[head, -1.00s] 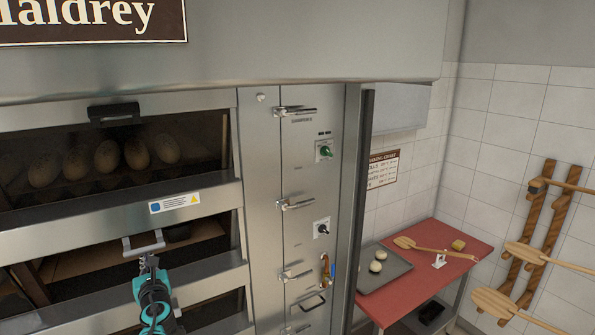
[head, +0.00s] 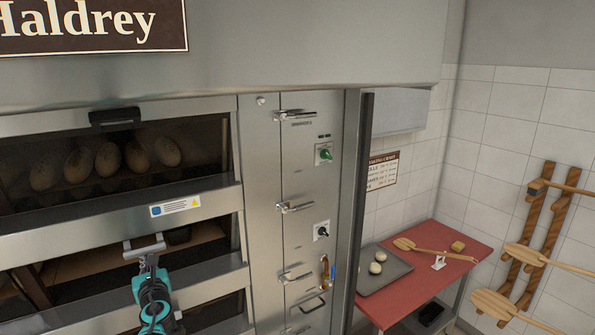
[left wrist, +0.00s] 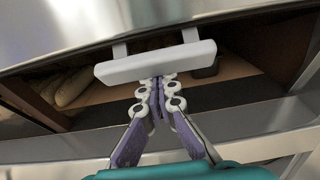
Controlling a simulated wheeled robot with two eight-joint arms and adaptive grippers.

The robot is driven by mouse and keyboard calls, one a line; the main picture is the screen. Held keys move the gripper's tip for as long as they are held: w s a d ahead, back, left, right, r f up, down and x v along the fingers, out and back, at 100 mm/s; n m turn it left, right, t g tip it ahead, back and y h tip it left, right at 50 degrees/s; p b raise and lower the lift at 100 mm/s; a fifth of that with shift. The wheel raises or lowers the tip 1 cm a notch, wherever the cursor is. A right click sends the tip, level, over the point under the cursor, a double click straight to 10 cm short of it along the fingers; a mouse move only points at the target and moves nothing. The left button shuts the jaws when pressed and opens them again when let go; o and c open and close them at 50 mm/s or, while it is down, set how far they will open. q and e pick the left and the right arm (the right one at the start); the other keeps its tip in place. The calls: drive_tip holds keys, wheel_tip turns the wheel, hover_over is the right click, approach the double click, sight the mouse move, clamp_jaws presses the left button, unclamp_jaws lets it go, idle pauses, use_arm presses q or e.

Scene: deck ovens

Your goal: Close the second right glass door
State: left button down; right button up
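The second glass door's handle (head: 144,247) is a pale bar on two short posts, below the labelled steel strip. It also shows in the left wrist view (left wrist: 155,64), in front of a dark oven chamber with a brown floor. How far this door stands open I cannot tell. My left gripper (head: 149,263) is just below the handle; in the wrist view its two fingers (left wrist: 158,84) are together, with the tips at the bar's lower edge. Nothing shows between them; whether they touch the bar is unclear. My right gripper is out of view.
The top oven door (head: 115,150) is shut over several loaves, with a dark handle (head: 115,116). A steel control panel (head: 308,215) with latches and knobs stands right of the doors. Further right are a red table (head: 440,270) with a tray (head: 385,273) and wooden peels (head: 540,258).

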sight(144, 248)
use_arm(q)
drive_tip(key=shift+s+d+r+p, duration=0.1)
drive_tip(key=shift+s+r+p, duration=0.05)
drive_tip(key=shift+r, duration=0.35)
drive_tip(key=shift+s+d+r+p, duration=0.1)
drive_tip(key=shift+r+p, duration=0.05)
drive_tip(key=shift+r, duration=0.35)
drive_tip(key=shift+s+r+p, duration=0.15)
drive_tip(key=shift+r+p, duration=0.3)
drive_tip(key=shift+r, duration=0.4)
drive_tip(key=shift+w+a+f, duration=0.15)
drive_tip(key=shift+w+f, duration=0.2)
drive_tip(key=shift+f, duration=0.35)
drive_tip(key=shift+s+f+b, duration=0.15)
drive_tip(key=shift+f+b, duration=0.15)
drive_tip(key=shift+b, duration=0.05)
drive_tip(key=f+b+v, duration=0.1)
drive_tip(key=v, duration=0.8)
drive_tip(key=shift+s+d, duration=0.2)
drive_tip(key=shift+d, duration=0.05)
drive_tip(key=shift+w, duration=0.1)
